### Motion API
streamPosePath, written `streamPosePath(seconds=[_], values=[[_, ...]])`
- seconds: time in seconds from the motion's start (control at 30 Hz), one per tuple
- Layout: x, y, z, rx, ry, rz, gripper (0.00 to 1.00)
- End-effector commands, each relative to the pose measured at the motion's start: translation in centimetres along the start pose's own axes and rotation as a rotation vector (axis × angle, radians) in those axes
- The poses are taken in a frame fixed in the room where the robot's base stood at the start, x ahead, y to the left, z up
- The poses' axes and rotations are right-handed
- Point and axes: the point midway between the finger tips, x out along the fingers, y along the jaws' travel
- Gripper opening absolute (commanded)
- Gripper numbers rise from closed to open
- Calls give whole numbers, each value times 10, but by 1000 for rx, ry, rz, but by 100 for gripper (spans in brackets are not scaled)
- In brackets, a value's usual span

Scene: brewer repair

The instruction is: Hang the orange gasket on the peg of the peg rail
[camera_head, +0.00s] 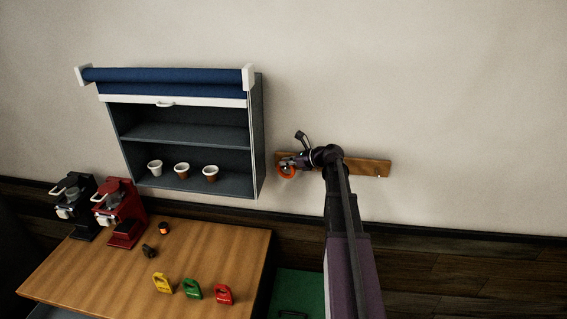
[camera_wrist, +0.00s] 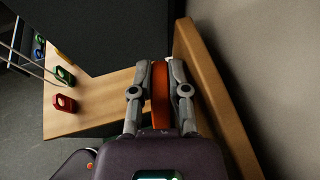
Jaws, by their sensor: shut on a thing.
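The orange gasket (camera_head: 286,171) is a ring held in my gripper (camera_head: 290,163), in front of the left end of the peg rail (camera_head: 368,167). In the wrist view the gasket (camera_wrist: 160,95) is seen edge-on between the two fingers of my gripper (camera_wrist: 159,72), which are shut on it. The wooden peg rail (camera_wrist: 215,90) runs along the wall just right of the fingers. A small pale peg tip (camera_head: 379,176) shows near the rail's right end. Any peg by the gasket is hidden, and I cannot tell whether the gasket touches one.
A wall cabinet (camera_head: 257,135) with a blue roller front and several cups stands left of the rail. Below it, a wooden table (camera_head: 215,250) carries a black machine (camera_head: 75,208), a red machine (camera_head: 120,212) and yellow, green and red tags. The wall right of the rail is clear.

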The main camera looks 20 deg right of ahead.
Motion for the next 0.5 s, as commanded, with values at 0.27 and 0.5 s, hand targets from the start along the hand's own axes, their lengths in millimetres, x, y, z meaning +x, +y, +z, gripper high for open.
streamPosePath(seconds=[0.27,0.5], values=[[0,0,0,0,0,-1,62],[0,-2,0,0,-1,-3,62]])
